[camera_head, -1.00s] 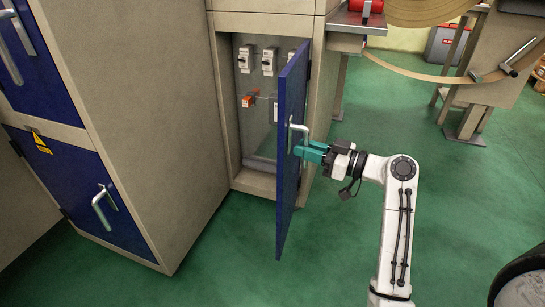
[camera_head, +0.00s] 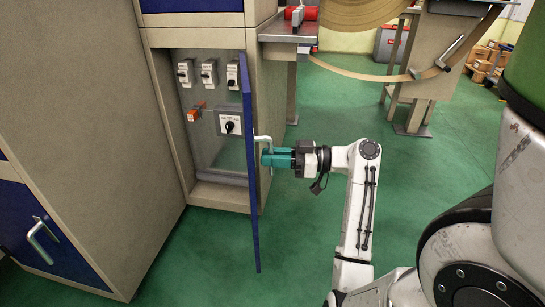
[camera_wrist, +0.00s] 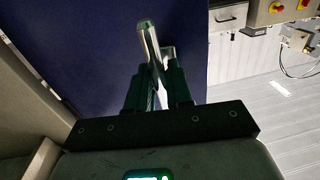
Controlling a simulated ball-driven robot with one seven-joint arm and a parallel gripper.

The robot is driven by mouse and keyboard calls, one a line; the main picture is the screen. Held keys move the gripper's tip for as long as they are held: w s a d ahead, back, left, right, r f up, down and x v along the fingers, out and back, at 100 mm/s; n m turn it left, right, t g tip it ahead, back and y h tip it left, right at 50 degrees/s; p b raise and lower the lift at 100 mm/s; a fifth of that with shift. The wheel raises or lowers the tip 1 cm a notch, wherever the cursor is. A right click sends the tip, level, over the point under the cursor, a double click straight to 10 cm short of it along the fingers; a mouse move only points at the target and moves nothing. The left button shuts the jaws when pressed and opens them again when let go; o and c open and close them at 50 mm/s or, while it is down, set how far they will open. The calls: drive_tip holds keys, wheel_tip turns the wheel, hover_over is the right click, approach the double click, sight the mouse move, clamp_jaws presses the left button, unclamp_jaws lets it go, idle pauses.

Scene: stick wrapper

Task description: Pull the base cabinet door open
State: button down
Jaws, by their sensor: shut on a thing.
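The blue base cabinet door (camera_head: 250,190) stands well open in the head view, seen nearly edge-on, with the cabinet inside showing to its left. Its silver handle (camera_head: 262,141) sticks out on the right face of the door. My gripper (camera_head: 268,158) has teal fingers shut on this handle. In the wrist view the handle (camera_wrist: 150,48) rises between the two dark green fingers (camera_wrist: 158,88), in front of the blue door (camera_wrist: 98,45). The part of the handle between the fingers is partly hidden.
Inside the cabinet are several white switches (camera_head: 209,72), an orange switch (camera_head: 195,114) and a grey box with a black knob (camera_head: 229,127). A beige cabinet (camera_head: 95,110) with a blue door stands at the left. The green floor (camera_head: 310,230) right of the door is clear.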

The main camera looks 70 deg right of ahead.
drive_tip(key=c, duration=1.2)
unclamp_jaws()
drive_tip(key=shift+d, duration=0.25)
drive_tip(key=p+v, duration=0.3)
drive_tip(key=v, duration=0.7)
drive_tip(key=shift+s+p, duration=0.3)
drive_tip(key=shift+s, duration=0.1)
drive_tip(key=shift+f, duration=0.1)
